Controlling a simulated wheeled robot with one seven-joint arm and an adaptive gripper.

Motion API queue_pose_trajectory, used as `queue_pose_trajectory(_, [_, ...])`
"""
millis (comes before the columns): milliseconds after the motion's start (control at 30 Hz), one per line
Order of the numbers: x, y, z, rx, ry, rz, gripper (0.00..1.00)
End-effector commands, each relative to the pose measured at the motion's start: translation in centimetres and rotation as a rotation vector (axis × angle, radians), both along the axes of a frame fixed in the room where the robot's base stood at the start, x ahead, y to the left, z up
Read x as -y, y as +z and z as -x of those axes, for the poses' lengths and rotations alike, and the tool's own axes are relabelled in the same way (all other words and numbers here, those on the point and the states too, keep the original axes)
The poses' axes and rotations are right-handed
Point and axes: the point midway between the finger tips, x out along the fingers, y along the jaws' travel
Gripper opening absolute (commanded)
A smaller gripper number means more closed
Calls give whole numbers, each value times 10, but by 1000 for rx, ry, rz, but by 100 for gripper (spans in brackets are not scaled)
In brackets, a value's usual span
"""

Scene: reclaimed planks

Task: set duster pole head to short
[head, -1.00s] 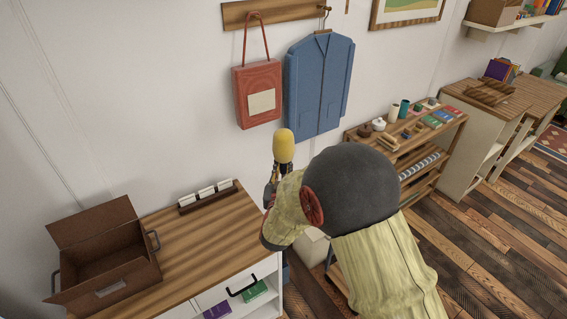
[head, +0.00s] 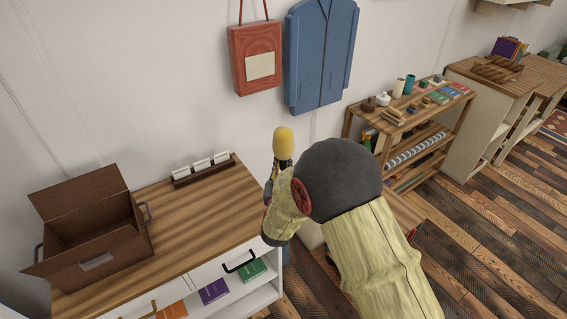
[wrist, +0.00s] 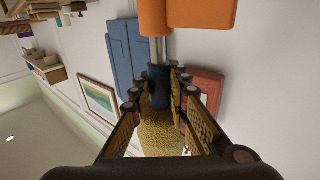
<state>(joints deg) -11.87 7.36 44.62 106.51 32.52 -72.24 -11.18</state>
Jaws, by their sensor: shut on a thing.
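The duster pole's yellow head (head: 284,141) points up above my gripper (head: 280,176) in the head view. In the wrist view, which is upside down, the rough yellow head (wrist: 160,132) lies between the fingers, near the palm. My gripper (wrist: 158,88) is shut with its fingertips at the dark blue collar (wrist: 158,96). Beyond the collar a short length of silver shaft (wrist: 158,50) shows, then an orange part (wrist: 195,12) cut off by the picture's edge. In the head view my arm hides the lower part of the pole.
A wooden-topped cabinet (head: 190,220) stands at the left with an open brown box (head: 95,235) and a card rack (head: 205,172). A red bag (head: 256,60) and blue jacket (head: 322,60) hang on the wall. A shelf (head: 415,120) stands right. Plank floor (head: 480,220) is open.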

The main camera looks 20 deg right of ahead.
Motion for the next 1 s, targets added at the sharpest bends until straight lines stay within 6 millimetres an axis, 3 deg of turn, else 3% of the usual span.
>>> queue_pose_trajectory(33, [0, -10, 3, -19, 1, 0, 0])
queue_pose_trajectory(233, [1, -13, 4, -25, 1, 0, 0])
queue_pose_trajectory(267, [1, -13, 4, -26, 1, -1, 18])
queue_pose_trajectory(567, [0, -9, 3, -17, 0, 0, 36])
queue_pose_trajectory(867, [0, -7, 3, -13, 0, 0, 36])
queue_pose_trajectory(1000, [-3, -6, 12, -14, 1, 0, 36])
